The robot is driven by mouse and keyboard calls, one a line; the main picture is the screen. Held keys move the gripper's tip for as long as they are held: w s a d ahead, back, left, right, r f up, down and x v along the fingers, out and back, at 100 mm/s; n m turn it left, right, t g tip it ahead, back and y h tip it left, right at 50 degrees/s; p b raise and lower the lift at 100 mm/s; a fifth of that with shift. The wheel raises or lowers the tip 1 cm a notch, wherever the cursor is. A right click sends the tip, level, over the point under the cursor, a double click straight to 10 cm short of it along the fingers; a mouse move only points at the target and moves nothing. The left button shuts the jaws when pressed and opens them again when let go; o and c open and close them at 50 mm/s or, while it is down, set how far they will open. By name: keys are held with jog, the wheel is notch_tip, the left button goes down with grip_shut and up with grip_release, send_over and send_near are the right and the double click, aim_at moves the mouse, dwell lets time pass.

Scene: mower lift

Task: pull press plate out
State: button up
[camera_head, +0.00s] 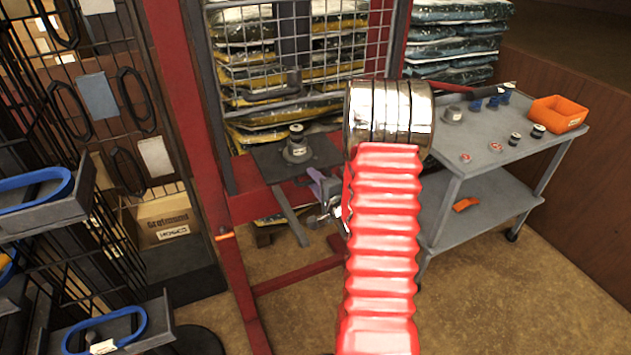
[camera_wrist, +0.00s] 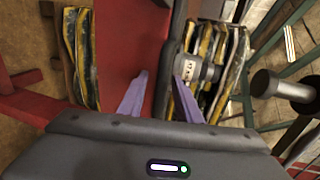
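The dark press plate (camera_head: 270,163) sits in the red press frame, in front of the mesh guard. A grey labelled part (camera_head: 296,148) stands on it, and a flat grey bar (camera_head: 290,215) slopes down from its front. My gripper (camera_head: 316,180) is at the plate's right front side, partly hidden behind my red arm. In the wrist view, the purple fingers of my gripper (camera_wrist: 160,78) are apart. A dark edge, seemingly of the plate (camera_wrist: 172,55), lies between them, nearer the right finger. The grey part (camera_wrist: 190,68) lies just beyond that finger. I cannot tell whether the fingers touch anything.
The red press post (camera_head: 190,130) stands left of the plate. A grey cart (camera_head: 480,185) with an orange bin (camera_head: 558,114) and small parts stands at the right. A black rack (camera_head: 100,150) with blue-rimmed trays is at the left. Floor is open in front.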

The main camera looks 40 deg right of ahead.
jog(key=shift+c, duration=0.3)
grip_shut()
